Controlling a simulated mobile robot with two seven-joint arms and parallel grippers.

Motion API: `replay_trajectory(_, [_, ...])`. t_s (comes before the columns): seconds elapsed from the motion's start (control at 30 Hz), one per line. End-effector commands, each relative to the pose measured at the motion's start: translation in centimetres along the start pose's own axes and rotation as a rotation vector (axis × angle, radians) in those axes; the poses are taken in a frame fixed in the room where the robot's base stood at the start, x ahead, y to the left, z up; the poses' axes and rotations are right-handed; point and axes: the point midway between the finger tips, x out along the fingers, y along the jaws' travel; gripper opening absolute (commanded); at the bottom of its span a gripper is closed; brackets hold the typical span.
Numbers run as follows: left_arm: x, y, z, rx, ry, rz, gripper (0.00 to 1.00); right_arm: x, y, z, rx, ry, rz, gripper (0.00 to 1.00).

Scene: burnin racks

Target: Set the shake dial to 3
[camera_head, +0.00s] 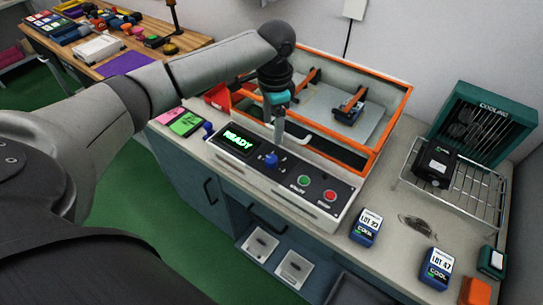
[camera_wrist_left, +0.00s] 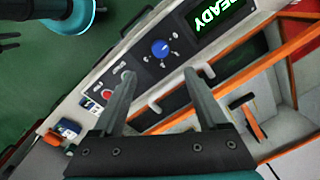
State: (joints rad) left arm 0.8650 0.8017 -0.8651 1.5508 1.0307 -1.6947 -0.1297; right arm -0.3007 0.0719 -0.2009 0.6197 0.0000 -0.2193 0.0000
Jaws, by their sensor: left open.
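The blue shake dial (camera_head: 271,159) sits on the dark control panel of the shaker, right of a green display (camera_head: 238,139) that reads READY. It also shows in the left wrist view (camera_wrist_left: 160,48), with small pale marks around it that are too small to read. I cannot tell which mark it points at. My left gripper (camera_head: 279,139) points down over the panel, close to the dial. In the left wrist view its fingers (camera_wrist_left: 159,74) are apart and empty, and the dial shows beyond the gap between their tips. My right gripper is not in view.
A green button (camera_head: 303,181) and a red button (camera_head: 329,195) sit right of the dial. Behind the panel is an orange-framed lid (camera_head: 380,150) over the shaker tray. Blue LOT bottles (camera_head: 366,226) and a wire cooling rack (camera_head: 470,190) stand on the right.

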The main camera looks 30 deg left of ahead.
Motion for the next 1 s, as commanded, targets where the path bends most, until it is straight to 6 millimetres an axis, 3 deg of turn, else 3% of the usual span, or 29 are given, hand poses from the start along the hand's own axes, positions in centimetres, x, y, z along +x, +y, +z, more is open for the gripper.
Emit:
replay_trajectory(0.3, [7.2, 0.1, 0.0, 0.000, -0.003, 0.002, 0.76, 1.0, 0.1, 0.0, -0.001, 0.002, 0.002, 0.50])
replay_trajectory(0.5, [10.8, 0.1, 0.0, 0.000, -0.001, 0.000, 0.76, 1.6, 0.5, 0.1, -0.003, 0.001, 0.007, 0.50])
replay_trajectory(0.7, [12.8, 0.1, 0.0, 0.000, 0.001, -0.001, 0.76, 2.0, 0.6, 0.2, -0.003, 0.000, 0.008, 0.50])
replay_trajectory(1.0, [13.1, 0.1, 0.0, 0.001, 0.001, -0.001, 0.76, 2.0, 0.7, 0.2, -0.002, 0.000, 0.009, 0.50])
